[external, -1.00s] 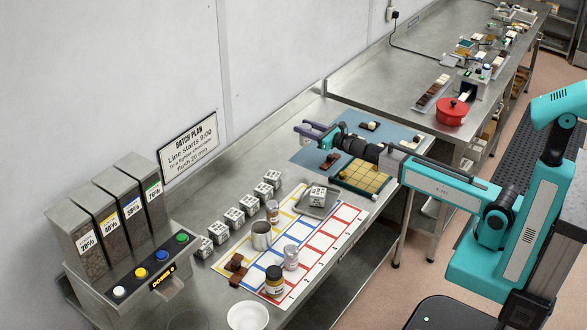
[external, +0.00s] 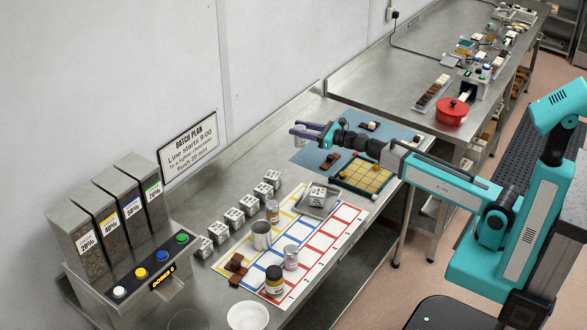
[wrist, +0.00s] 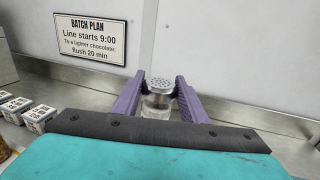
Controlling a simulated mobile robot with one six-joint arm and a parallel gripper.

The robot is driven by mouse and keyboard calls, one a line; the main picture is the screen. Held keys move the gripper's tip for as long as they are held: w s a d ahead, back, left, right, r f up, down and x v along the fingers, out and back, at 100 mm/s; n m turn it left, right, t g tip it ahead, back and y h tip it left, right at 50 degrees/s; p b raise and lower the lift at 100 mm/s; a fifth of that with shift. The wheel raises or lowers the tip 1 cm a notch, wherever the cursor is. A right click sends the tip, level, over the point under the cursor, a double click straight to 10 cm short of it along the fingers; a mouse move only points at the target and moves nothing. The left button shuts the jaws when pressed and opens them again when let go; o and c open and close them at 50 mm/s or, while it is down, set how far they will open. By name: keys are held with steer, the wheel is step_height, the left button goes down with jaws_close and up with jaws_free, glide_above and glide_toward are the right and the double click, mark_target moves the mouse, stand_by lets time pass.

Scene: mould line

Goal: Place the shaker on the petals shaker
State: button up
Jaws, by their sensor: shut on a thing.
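My gripper (external: 305,131), with purple fingers, is shut on a shaker (wrist: 158,100). In the wrist view the shaker has a perforated metal lid and a clear body, and stands roughly upright between the fingertips. In the external view it is small, near the wall above the back of the bench. A shaker-like jar with a pale lid (external: 291,257) stands on the coloured grid sheet (external: 318,243). Another small jar with a brownish body (external: 272,211) stands farther back by the metal cup. I cannot read which one is the petals shaker.
A metal cup (external: 261,236), a dark jar with a yellow label (external: 274,281) and chocolate pieces (external: 237,264) stand around the sheet. White printed cubes (external: 234,217) line the wall side. A grey tray (external: 330,208) and a gold mould (external: 350,184) lie nearer the arm.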

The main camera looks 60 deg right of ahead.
steer(key=s+a+r+n+g+y+b, duration=0.3)
steer(key=s+a+n+g+y, duration=0.35)
steer(key=s+a, duration=0.5)
steer(key=s+a+r+n+g+y+b, duration=0.2)
steer(key=s+a+n+g+y+b, duration=0.35)
steer(key=s+a, duration=0.6)
steer(key=s+a+f+n+g+y+b, duration=0.1)
steer(key=s+a+n+g+b, duration=0.1)
steer(key=s+a+g+b, duration=0.2)
steer(key=s+a+f+n+g+y+b, duration=0.1)
steer(key=s+a+f+n+g+b, duration=0.1)
steer(key=s+a, duration=0.6)
steer(key=s+n+g+b, duration=0.1)
steer(key=s+g+b, duration=0.1)
steer(key=s+b, duration=0.1)
steer(key=shift+s, duration=0.85)
steer(key=shift+w+p, duration=0.1)
steer(key=shift+p, duration=0.2)
steer(key=w+a+p, duration=0.1)
steer(key=p, duration=0.5)
steer(key=shift+w+a, duration=0.25)
steer(key=shift+w, duration=0.15)
steer(key=shift+w+p, duration=0.1)
steer(key=shift+p, duration=0.4)
steer(key=p, duration=0.2)
steer(key=w+a+p, duration=0.1)
steer(key=p, duration=0.2)
steer(key=shift+w+a, duration=0.15)
steer(key=shift+w, duration=0.15)
